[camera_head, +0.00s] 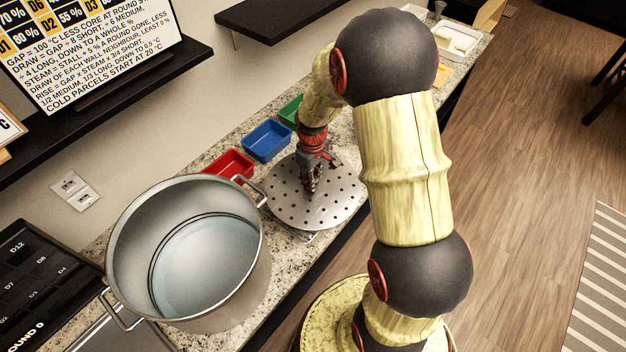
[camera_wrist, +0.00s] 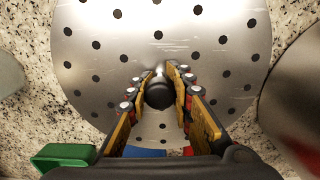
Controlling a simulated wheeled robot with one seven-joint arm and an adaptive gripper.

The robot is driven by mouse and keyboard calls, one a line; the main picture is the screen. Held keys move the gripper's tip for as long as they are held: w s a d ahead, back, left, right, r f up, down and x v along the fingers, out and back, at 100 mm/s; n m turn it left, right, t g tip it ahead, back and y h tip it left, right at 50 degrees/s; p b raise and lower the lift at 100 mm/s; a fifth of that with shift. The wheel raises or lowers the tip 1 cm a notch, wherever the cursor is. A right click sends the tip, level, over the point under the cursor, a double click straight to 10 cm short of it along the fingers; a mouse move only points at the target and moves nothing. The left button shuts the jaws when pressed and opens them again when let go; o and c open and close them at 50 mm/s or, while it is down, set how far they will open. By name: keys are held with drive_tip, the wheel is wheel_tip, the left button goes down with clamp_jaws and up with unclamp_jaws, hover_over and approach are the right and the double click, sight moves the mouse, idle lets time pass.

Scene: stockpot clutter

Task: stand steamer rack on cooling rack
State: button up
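The steamer rack is a round, perforated steel disc (camera_head: 335,205) lying about level over the counter, right of the pot; it fills much of the wrist view (camera_wrist: 95,70). A dark knob (camera_wrist: 158,94) stands at its middle. My gripper (camera_head: 311,186) points down at the disc's centre, and in the wrist view its two fingers (camera_wrist: 160,78) close in on both sides of the knob and appear to grip it. A bit of thin wire, seemingly the cooling rack (camera_head: 309,238), shows under the disc's near edge; the rest is hidden. Whether the disc rests on it I cannot tell.
A large steel stockpot (camera_head: 190,260) with water stands close left of the disc. Red (camera_head: 229,164), blue (camera_head: 267,140) and green (camera_head: 290,109) bins line the wall behind it. The counter's front edge is close to the disc. A dark shelf hangs above.

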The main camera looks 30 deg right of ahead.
drive_tip(key=o, duration=0.5)
drive_tip(key=shift+c, duration=0.2)
wheel_tip(320, 180, up, 12)
drive_tip(key=shift+a+r+p, duration=0.1)
drive_tip(key=shift+p, duration=0.95)
wheel_tip(320, 180, up, 6)
drive_tip(key=t, duration=0.1)
hover_over(309, 193)
drive_tip(key=s+a+r+m+t, duration=0.2)
drive_tip(key=s+a+r, duration=0.3)
drive_tip(key=s+r, duration=0.2)
drive_tip(key=s+a+r+m+t, duration=0.2)
drive_tip(key=s+a+r, duration=0.2)
drive_tip(key=s+r, duration=0.3)
drive_tip(key=s, duration=0.3)
drive_tip(key=shift+s+a+t, duration=0.3)
drive_tip(key=shift+a, duration=0.1)
